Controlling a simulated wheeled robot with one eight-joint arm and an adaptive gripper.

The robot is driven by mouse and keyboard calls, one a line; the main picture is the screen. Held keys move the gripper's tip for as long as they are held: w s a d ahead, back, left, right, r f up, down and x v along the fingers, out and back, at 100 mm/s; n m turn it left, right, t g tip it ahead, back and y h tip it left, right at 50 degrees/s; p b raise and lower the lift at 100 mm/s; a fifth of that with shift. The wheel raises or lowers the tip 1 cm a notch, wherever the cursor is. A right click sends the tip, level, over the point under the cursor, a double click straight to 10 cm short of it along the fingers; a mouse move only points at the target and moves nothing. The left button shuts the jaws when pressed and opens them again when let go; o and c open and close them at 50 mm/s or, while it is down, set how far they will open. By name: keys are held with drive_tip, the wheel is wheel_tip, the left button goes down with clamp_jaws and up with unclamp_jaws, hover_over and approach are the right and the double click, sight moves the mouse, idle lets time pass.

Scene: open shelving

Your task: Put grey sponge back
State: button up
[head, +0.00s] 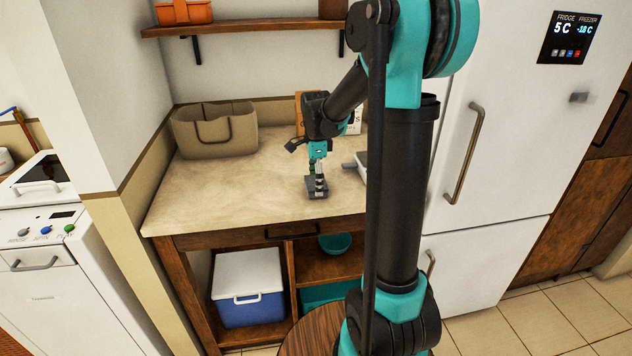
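A small dark grey block, which looks like the grey sponge (311,189), is on or just above the beige countertop (240,195), near its front edge. My gripper (320,184) points down from the end of my arm, with its fingertips right at the grey sponge. The fingers overlap the sponge in this view. They are too small to tell whether they are closed on it or only around it. I also cannot tell if the sponge touches the counter.
A beige basket (215,132) stands at the back left of the counter. A grey-white item (358,165) is partly hidden behind my arm. Below are a blue and white cooler (248,288) and a teal bowl (335,243). A wooden wall shelf (245,26) holds an orange box (184,12). The fridge (500,140) stands right.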

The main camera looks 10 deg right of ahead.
drive_tip(key=shift+f, duration=0.15)
drive_tip(key=o, duration=1.1)
drive_tip(key=shift+c, duration=0.2)
wheel_tip(320, 180, up, 12)
drive_tip(key=s+d+f+n+t, duration=0.2)
drive_tip(key=s+f+n, duration=0.7)
drive_tip(key=s, duration=0.2)
drive_tip(key=s+d+f+n+t, duration=0.2)
drive_tip(key=s+f+n, duration=0.7)
drive_tip(key=s, duration=0.2)
drive_tip(key=shift+f, duration=0.4)
